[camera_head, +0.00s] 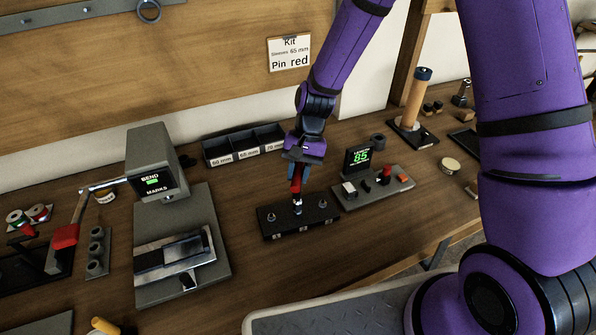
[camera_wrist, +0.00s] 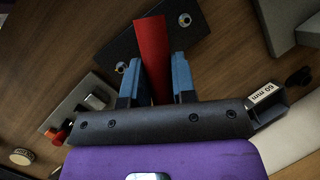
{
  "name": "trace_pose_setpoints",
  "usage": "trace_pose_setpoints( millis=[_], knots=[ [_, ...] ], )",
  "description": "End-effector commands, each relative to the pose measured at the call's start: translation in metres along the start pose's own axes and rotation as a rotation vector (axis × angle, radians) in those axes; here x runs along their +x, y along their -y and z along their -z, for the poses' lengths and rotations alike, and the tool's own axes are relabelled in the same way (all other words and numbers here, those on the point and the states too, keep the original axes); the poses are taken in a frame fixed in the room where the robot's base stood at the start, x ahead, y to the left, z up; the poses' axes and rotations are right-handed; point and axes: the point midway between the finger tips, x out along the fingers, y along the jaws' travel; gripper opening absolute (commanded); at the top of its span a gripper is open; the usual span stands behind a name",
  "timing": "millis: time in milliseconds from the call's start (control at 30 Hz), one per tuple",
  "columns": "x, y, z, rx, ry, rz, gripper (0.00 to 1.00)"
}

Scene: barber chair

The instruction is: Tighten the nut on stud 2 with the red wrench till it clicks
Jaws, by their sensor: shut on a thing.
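My gripper (camera_head: 297,172) is shut on the red wrench (camera_head: 296,186) and holds it upright, handle up. The wrench's metal lower end is at the middle stud of the black stud block (camera_head: 276,234); whether it is fully seated on the nut there I cannot tell. An outer stud (camera_head: 271,216) and another outer stud (camera_head: 322,204) stand free on either side. In the wrist view, the blue fingers (camera_wrist: 156,82) flank the red wrench (camera_wrist: 153,50), which hides the middle stud. The two outer studs (camera_wrist: 122,67) (camera_wrist: 184,20) show beside it.
A grey panel (camera_head: 385,198) with a small display (camera_head: 358,159) reading a green 85 stands right of the block. Labelled bins (camera_head: 243,145) are behind. A bending machine (camera_head: 157,165) stands left. Bare bench lies in front of the block.

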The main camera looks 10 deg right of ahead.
Motion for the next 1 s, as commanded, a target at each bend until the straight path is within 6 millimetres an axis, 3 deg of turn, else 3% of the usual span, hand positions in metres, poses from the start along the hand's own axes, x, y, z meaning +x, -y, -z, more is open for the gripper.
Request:
trace_pose_setpoints(
  millis=[1000],
  knots=[
    [0.011,-0.002,0.004,0.001,-0.001,0.001,0.00]
  ],
)
